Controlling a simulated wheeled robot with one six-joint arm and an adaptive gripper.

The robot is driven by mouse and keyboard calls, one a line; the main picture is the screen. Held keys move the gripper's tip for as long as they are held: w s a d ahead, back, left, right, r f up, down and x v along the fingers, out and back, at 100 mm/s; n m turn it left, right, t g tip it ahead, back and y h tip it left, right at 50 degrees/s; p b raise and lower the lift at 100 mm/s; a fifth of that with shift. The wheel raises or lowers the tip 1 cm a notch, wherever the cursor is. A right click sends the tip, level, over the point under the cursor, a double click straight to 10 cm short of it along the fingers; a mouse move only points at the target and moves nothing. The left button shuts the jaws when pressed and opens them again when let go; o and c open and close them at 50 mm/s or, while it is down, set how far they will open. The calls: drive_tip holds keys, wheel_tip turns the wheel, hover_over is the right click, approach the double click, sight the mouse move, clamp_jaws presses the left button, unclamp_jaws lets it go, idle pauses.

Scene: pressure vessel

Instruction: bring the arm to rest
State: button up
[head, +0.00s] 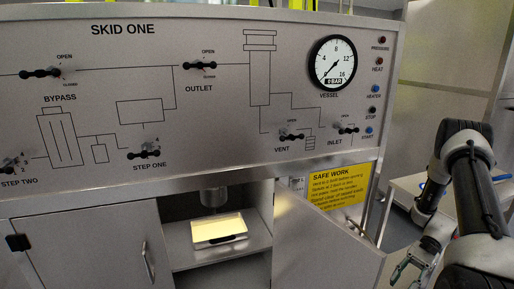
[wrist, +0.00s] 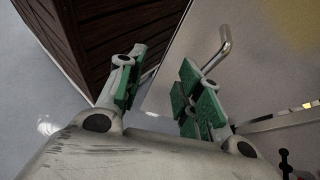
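My arm (head: 465,165) shows at the right of the head view, bent, with its far end low. My gripper (head: 408,262) is at the lower right, beside the open cabinet door (head: 325,240). In the wrist view, my gripper (wrist: 162,82) has two fingers with green pads set well apart. Nothing shows between the pads. A bent metal handle (wrist: 220,48) on a grey panel shows beyond the fingers; I cannot tell how far away it is.
The skid panel (head: 200,30) carries several black valve handles, a pressure gauge (head: 332,62) and buttons. Below it an open compartment holds a lit tray (head: 219,229). A yellow safety sign (head: 338,186) hangs behind the door. A white table (head: 405,187) stands behind my arm.

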wheel_tip(320, 180, up, 12)
drive_tip(key=n+h, duration=0.3)
drive_tip(key=h, duration=0.1)
drive_tip(key=s+a+r+n+t+h, duration=0.2)
drive_tip(key=s+a+r+t, duration=0.1)
drive_tip(key=r, duration=0.6)
drive_tip(key=s+a+r+n+t+h, duration=0.2)
drive_tip(key=s+a+r+n+t, duration=0.1)
drive_tip(key=r, duration=0.7)
drive_tip(key=s+a+r+n+t+h, duration=0.2)
drive_tip(key=s+a+r+n+t, duration=0.1)
drive_tip(key=s+r+t, duration=0.2)
drive_tip(key=v, duration=0.5)
drive_tip(key=shift+a, duration=0.4)
